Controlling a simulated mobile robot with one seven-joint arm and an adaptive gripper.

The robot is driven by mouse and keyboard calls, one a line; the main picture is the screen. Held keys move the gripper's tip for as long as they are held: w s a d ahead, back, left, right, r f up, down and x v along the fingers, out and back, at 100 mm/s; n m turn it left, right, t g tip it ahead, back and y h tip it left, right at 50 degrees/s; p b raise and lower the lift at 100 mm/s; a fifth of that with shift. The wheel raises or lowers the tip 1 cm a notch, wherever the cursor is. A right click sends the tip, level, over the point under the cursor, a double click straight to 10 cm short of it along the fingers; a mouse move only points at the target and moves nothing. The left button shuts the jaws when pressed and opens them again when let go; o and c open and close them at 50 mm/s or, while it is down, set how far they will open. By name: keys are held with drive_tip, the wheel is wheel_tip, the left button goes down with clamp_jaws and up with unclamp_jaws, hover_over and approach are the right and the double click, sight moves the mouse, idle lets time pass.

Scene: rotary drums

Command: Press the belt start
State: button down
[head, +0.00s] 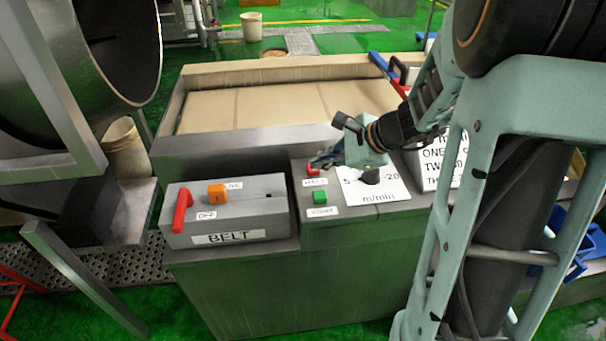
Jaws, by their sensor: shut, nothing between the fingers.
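The grey control desk (340,265) stands in front of the belt. On its top are a green button (320,197), with a small label too blurred to read surely, and a red button (312,171) behind it, its label partly legible. My gripper (324,162) comes in from the right and is shut and empty. Its dark fingertips are close behind the red button in the picture; I cannot tell whether they touch anything. The green button is clear of the gripper. The box marked BELT (255,207) has a red lever (182,211) beside the OFF label and an orange knob (217,194).
A black dial knob (370,177) sits on a white m/min scale (392,190), right of the buttons and near my gripper. The tan belt (270,108) lies behind, inside a raised metal rim. A large metal drum (125,50) stands left. A sign (440,160) is partly hidden by my arm.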

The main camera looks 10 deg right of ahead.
drive_tip(key=shift+w+d+m+t, duration=0.3)
drive_tip(key=shift+w+d+m, duration=0.2)
drive_tip(key=b, duration=0.6)
hover_over(322, 196)
wheel_tip(322, 196, down, 8)
drive_tip(key=shift+r, duration=0.2)
drive_tip(key=shift+f+b, duration=0.45)
drive_tip(key=shift+f, duration=0.15)
idle(0.6)
drive_tip(key=shift+f+b, duration=0.4)
drive_tip(key=shift+b, duration=0.2)
